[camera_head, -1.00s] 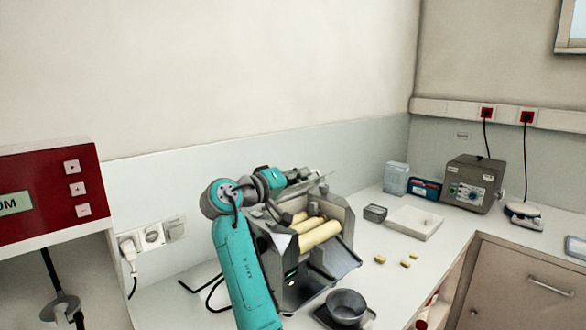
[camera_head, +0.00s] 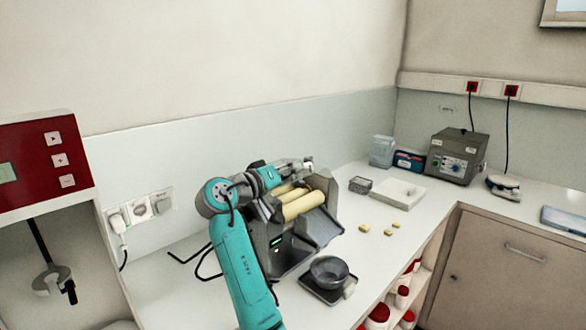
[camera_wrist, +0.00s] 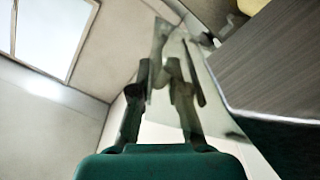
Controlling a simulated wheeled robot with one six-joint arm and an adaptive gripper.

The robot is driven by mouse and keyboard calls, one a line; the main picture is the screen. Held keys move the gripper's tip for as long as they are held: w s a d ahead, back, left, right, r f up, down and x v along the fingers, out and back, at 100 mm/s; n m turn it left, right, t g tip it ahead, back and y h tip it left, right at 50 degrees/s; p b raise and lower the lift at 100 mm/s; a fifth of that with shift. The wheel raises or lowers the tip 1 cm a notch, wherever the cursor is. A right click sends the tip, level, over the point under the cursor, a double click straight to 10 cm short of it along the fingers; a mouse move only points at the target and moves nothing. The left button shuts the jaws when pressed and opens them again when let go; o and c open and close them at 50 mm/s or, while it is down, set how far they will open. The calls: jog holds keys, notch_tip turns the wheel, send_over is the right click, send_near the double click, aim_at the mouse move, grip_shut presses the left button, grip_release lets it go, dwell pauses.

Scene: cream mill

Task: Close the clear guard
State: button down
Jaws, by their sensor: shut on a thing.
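The mill with its cream rollers (camera_head: 302,205) stands on the counter, with grey side plates and a lit panel on its front. My gripper (camera_head: 295,168) is above the rear of the rollers, partly hidden by my arm. In the wrist view my gripper (camera_wrist: 159,75) is shut on a thin, pale, see-through strip, which looks like the edge of the clear guard (camera_wrist: 160,38). The guard's outline is faint, and its exact angle is hard to tell. The rollers show below it, largely uncovered in the head view.
A dark bowl (camera_head: 330,269) sits on a small scale in front of the mill. Several yellow pieces (camera_head: 364,228) and a white tray (camera_head: 398,193) lie to the right. A grey box device (camera_head: 459,155) stands at the back. A red panelled unit (camera_head: 42,155) is at the left.

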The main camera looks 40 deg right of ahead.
jog(key=shift+s+r, duration=0.1)
jog(key=shift+s, duration=0.05)
jog(key=c, duration=1.5)
grip_release()
jog(key=shift+s, duration=0.1)
jog(key=a, duration=1.2)
jog(key=shift+s, duration=0.1)
